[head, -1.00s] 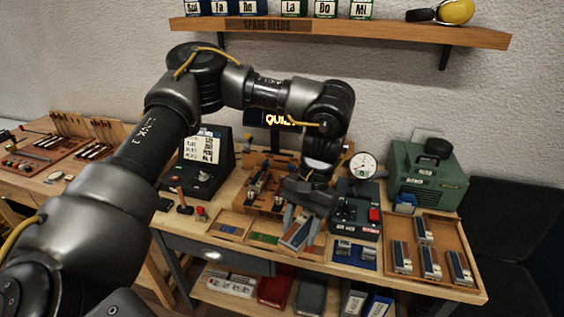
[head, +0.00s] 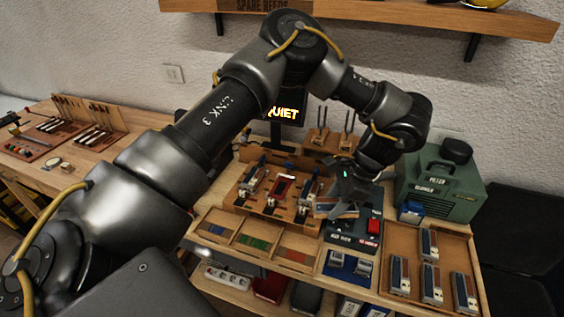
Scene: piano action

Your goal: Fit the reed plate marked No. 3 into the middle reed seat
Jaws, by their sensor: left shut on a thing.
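My left gripper (head: 343,197) is shut on a reed plate (head: 336,211), a small grey and wood-toned piece. It is held tilted above the near right side of the wooden reed stand, close to the grey tester box. The stand (head: 242,197) has several seats in a row. The middle seat (head: 283,188) shows a red patch in a pale frame and looks empty of a plate. Blocks with metal parts stand on its left (head: 251,179) and right (head: 307,196). The number on the held plate is too small to read. My right gripper is not in view.
A wooden tray (head: 400,240) at the right holds several reed plates. A blue holder (head: 347,265) with plates sits at the front. The grey box with a red button (head: 374,226) is beside the gripper; a green blower (head: 440,187) stands behind. A divided tray (head: 240,252) is in front.

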